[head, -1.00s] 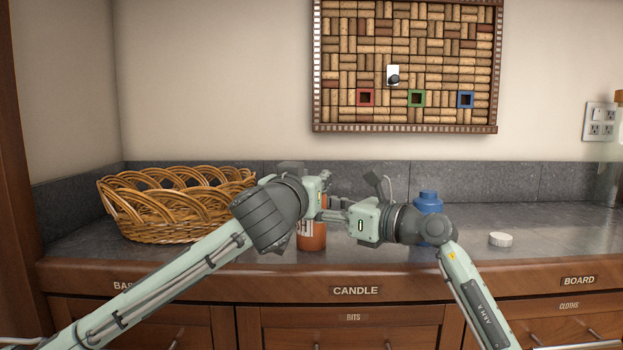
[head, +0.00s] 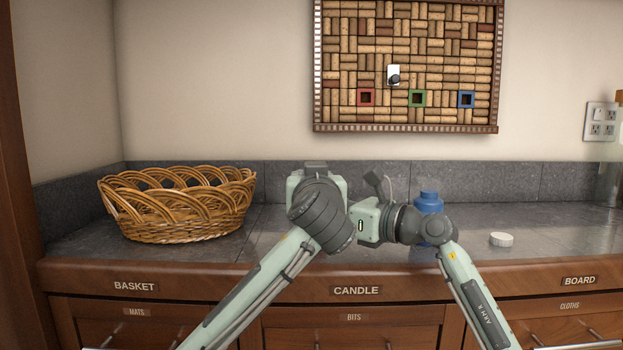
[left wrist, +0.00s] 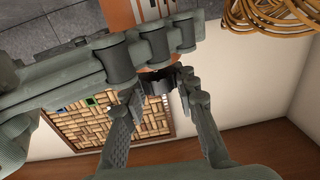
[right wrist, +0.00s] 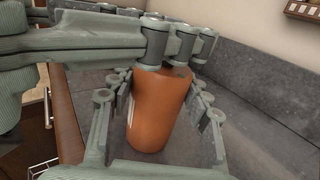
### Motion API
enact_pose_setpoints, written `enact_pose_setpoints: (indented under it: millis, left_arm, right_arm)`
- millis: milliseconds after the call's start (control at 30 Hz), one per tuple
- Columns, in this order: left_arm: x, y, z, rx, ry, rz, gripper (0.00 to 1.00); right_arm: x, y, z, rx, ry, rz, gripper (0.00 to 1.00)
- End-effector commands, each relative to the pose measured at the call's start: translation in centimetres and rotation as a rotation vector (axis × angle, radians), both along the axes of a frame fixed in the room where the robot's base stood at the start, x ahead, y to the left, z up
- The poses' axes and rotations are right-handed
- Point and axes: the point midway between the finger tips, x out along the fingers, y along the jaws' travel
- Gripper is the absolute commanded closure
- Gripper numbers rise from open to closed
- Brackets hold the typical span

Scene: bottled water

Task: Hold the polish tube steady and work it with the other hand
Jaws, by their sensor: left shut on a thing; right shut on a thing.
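My left gripper (left wrist: 158,88) is shut on a small dark piece (left wrist: 158,80), apparently the tube's cap, beside my right gripper's fingers. In the head view my left wrist hides the tube and both sets of fingertips.
A wicker basket (head: 180,205) stands at the left of the counter. A blue bottle (head: 428,203) stands behind my right wrist. A white round cap (head: 501,240) lies to the right. A cork board (head: 410,60) hangs on the wall. The counter's right side is mostly clear.

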Motion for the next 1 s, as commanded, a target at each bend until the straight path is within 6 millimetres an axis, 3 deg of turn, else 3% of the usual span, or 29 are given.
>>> enact_pose_setpoints:
  millis: [33,67,233,633,1000]
  left_arm:
    - [0.1,0.1,0.0,0.0,-0.001,0.001,1.0]
    - [0.1,0.1,0.0,0.001,-0.001,0.001,0.71]
    - [0.0,0.1,0.0,0.001,-0.001,0.0,0.5]
    - [-0.7,-0.1,0.0,0.0,-0.001,-0.003,0.49]
    - [-7.9,-0.5,0.0,-0.002,0.0,-0.005,0.49]
  right_arm:
    - [-0.1,0.1,-0.1,-0.002,0.0,0.003,0.78]
    - [-0.1,0.1,-0.1,-0.002,0.0,0.003,0.78]
    - [0.0,0.0,-0.1,-0.002,0.001,0.001,0.78]
    - [0.0,0.0,-0.1,-0.001,0.001,-0.001,0.77]
    - [0.0,-0.1,-0.1,-0.001,0.001,-0.001,0.77]
